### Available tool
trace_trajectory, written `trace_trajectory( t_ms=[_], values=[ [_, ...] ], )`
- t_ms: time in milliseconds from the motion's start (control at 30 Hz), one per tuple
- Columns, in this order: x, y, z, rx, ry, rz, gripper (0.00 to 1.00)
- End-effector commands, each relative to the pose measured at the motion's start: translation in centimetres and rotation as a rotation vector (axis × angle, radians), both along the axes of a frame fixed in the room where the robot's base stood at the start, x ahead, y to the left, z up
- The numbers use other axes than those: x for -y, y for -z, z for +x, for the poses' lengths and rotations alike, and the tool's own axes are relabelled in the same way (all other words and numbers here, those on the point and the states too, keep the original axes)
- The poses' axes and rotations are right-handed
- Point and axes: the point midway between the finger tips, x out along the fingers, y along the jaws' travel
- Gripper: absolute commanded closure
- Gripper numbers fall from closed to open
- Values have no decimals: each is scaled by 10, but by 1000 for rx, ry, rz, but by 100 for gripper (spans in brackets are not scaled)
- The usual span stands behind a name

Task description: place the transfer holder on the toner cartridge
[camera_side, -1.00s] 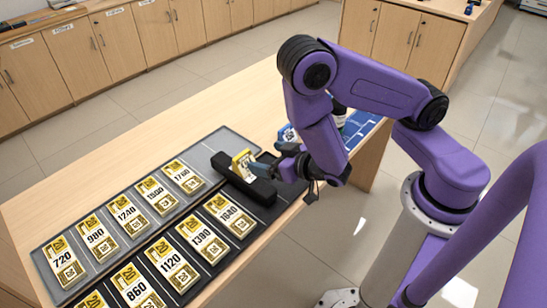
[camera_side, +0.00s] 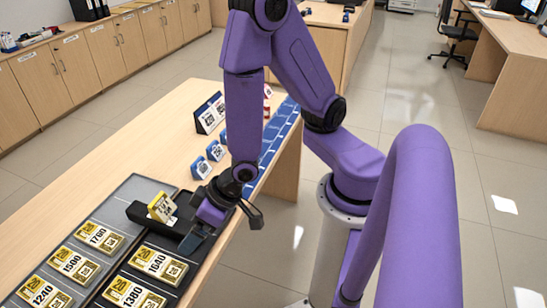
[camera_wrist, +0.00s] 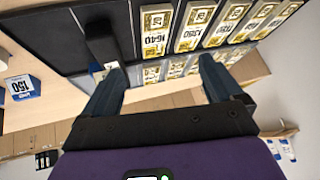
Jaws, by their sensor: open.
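A long black block (camera_side: 142,214) lies across the end of the dark trays, with a small yellow tented card (camera_side: 162,206) standing on it. I cannot tell for sure which of these is the transfer holder or the toner cartridge. My gripper (camera_side: 222,231) is open beside the block's right end, near the counter's front edge, and looks empty. In the wrist view my gripper (camera_wrist: 165,80) has its fingers wide apart. The black block (camera_wrist: 101,40) is at the left finger's tip, with a pale card edge at its near end; contact is unclear.
Dark trays hold rows of numbered yellow cards, such as 1640 (camera_side: 155,263). Blue tented cards (camera_side: 215,150), a black-and-white tented sign (camera_side: 209,112) and a blue mat (camera_side: 283,128) are beyond the arm. Bare wood (camera_side: 150,140) shows behind the trays.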

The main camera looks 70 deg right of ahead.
Motion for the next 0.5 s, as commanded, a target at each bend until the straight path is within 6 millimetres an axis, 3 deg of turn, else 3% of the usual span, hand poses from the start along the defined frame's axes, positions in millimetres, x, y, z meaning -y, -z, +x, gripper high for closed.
trace_trajectory(
  t_ms=[133, 267, 500],
  values=[
    [-11, -28, -36, -132, -187, -12, 7],
    [-5, -53, -67, -219, -361, -65, 7],
    [40, -101, -112, -302, -659, -241, 7]
  ],
)
